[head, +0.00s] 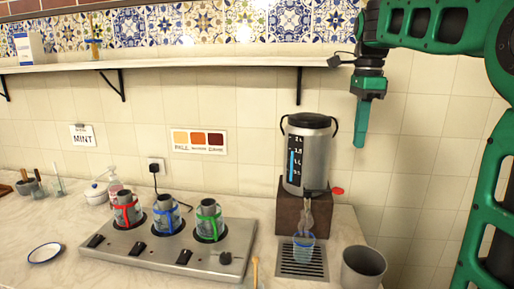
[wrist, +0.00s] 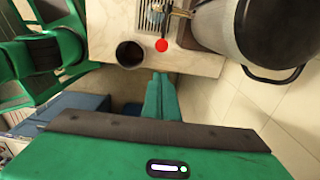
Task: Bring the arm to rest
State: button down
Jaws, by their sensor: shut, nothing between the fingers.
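My gripper (head: 361,128) hangs pointing down in the upper right of the head view, at the end of my green arm. Its fingers are together with nothing between them. It is to the right of the samovar (head: 308,155) and higher than the counter, apart from everything. In the wrist view the closed green fingertips (wrist: 161,80) show beyond the counter's edge, near the grey bin (wrist: 130,54) and the samovar (wrist: 240,35).
A shelf (head: 190,66) runs along the wall. The counter holds a hob (head: 165,250) with several glass holders, a drip tray (head: 303,262) with a blue-banded glass (head: 303,247), and a saucer (head: 45,253). The samovar's red knob (head: 338,191) sticks out right.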

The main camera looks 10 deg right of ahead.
jog(key=s+f+n, duration=1.6)
jog(key=s+f, duration=1)
jog(key=shift+w+f, duration=0.25)
jog(key=shift+w, duration=0.4)
